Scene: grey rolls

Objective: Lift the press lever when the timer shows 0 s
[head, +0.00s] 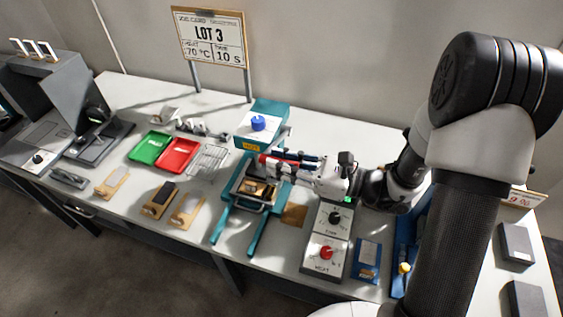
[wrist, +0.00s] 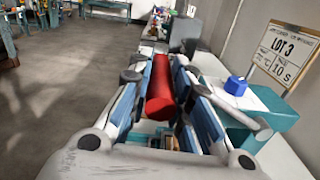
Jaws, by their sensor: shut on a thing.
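The teal press (head: 262,118) stands on the bench with a blue knob on its top housing. Its red lever grip (head: 265,159) shows at the tips of my gripper (head: 288,163). In the wrist view the red lever grip (wrist: 160,96) lies between the two fingers of my gripper (wrist: 165,85), which is shut on it. A control box (head: 328,235) with a black dial and a red dial stands right of the press. I cannot read a timer value.
A sign (head: 210,38) reads LOT 3, 70 °C, 10 s. Green tray (head: 150,148) and red tray (head: 178,156) lie left of a wire rack (head: 210,160). Sample boards lie in front. A blue block (head: 367,258) is right of the control box.

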